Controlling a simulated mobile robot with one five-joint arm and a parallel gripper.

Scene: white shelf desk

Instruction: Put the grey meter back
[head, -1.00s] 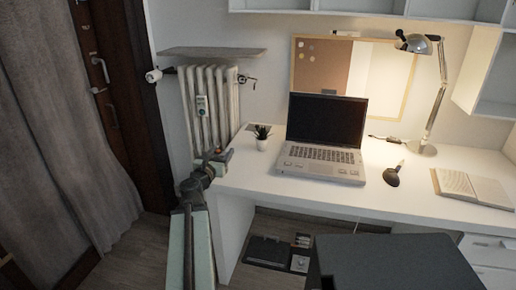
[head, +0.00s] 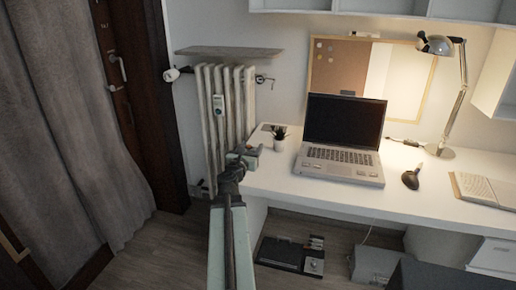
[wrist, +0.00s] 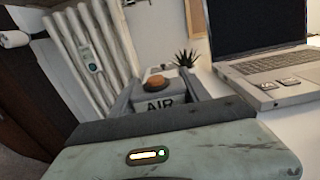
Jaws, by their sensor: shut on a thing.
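The grey meter (wrist: 158,97) is between the fingers of my gripper (wrist: 158,86) in the wrist view. It has a grey body, a dark "AIR" label and a round orange-brown knob on top. My gripper is shut on it. In the head view my gripper (head: 246,157) is at the left end of the white desk (head: 300,195), near the small potted plant (head: 280,141). The meter is small there and partly hidden by my gripper. I cannot tell whether it touches the desk.
A white radiator (head: 210,135) with a small white-green device (head: 218,106) stands behind, left of the desk. An open laptop (head: 342,140), a black mouse-like thing (head: 411,179), a lamp (head: 440,152) and an open book (head: 485,190) occupy the desk. Its left front edge is bare.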

